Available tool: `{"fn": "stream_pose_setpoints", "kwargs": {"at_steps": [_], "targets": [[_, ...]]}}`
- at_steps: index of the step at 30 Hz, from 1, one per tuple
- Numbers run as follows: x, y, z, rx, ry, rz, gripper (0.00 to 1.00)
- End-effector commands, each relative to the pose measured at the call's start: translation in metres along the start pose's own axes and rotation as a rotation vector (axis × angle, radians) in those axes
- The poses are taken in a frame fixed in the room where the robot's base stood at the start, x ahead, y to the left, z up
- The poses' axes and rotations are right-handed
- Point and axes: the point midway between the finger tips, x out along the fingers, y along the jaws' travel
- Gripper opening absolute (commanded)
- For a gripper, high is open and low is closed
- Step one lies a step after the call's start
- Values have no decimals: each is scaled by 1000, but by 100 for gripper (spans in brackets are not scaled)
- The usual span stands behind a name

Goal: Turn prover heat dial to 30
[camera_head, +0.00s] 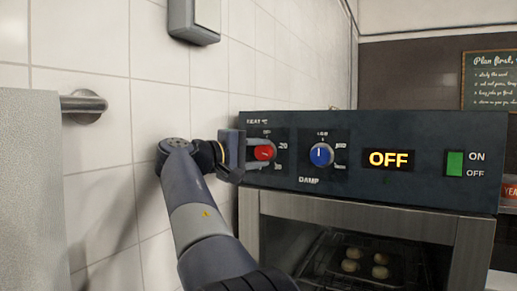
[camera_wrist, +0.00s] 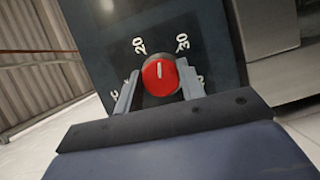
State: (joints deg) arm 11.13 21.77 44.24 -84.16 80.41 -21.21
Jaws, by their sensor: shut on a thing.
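The prover (camera_head: 370,190) has a dark control panel, with a red heat dial (camera_head: 265,153) at its left end. My gripper (camera_head: 258,153) reaches the dial from the left and is shut on it. In the wrist view, my gripper (camera_wrist: 160,85) has one finger on each side of the red dial (camera_wrist: 160,76). The dial's white mark points up in that view, between the printed 20 (camera_wrist: 139,45) and 30 (camera_wrist: 182,43). Other scale numbers are partly hidden behind the fingers.
A blue damp dial (camera_head: 321,154) is right of the heat dial. Further right are a display (camera_head: 389,159) reading OFF and a green on/off switch (camera_head: 455,163). Dough balls (camera_head: 380,259) show behind the glass. A tiled wall (camera_head: 80,40) and metal rail (camera_head: 83,105) are left.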

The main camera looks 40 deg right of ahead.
Motion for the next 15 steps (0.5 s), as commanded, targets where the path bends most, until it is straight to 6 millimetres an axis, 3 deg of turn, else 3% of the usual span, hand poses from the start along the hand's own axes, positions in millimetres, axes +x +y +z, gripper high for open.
{"fn": "stream_pose_setpoints", "kwargs": {"at_steps": [15], "targets": [[0, 1, 0, 404, -1, -171, 15]]}}
